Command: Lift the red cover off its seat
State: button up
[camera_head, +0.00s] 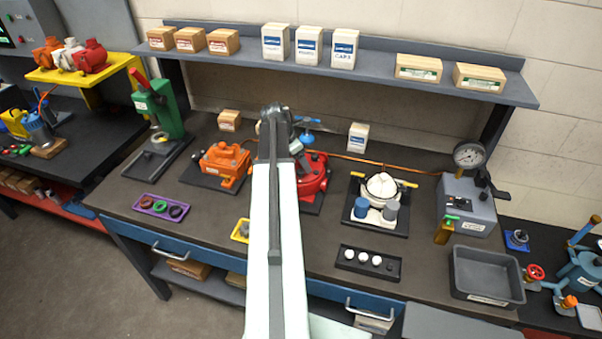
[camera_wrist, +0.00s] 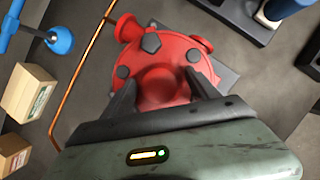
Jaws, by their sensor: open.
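The red cover (camera_head: 318,172) is a round bolted housing on a dark plate on the workbench, partly hidden behind my arm in the head view. In the wrist view the cover (camera_wrist: 168,62) fills the middle, with dark bolt heads and side flanges showing. My gripper (camera_wrist: 162,88) is open, its dark fingers on either side of the near part of the cover. I cannot tell whether they touch it. In the head view the fingertips are hard to make out. The seat under the cover is hidden.
An orange motor (camera_head: 224,163) stands left of the cover and a white-topped unit (camera_head: 382,188) stands right. A small box (camera_wrist: 28,92) is close by. A shelf (camera_head: 370,62) overhangs the bench.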

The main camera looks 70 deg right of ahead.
jog(key=shift+r, duration=0.1)
grip_shut()
jog(key=shift+d+r, duration=0.1)
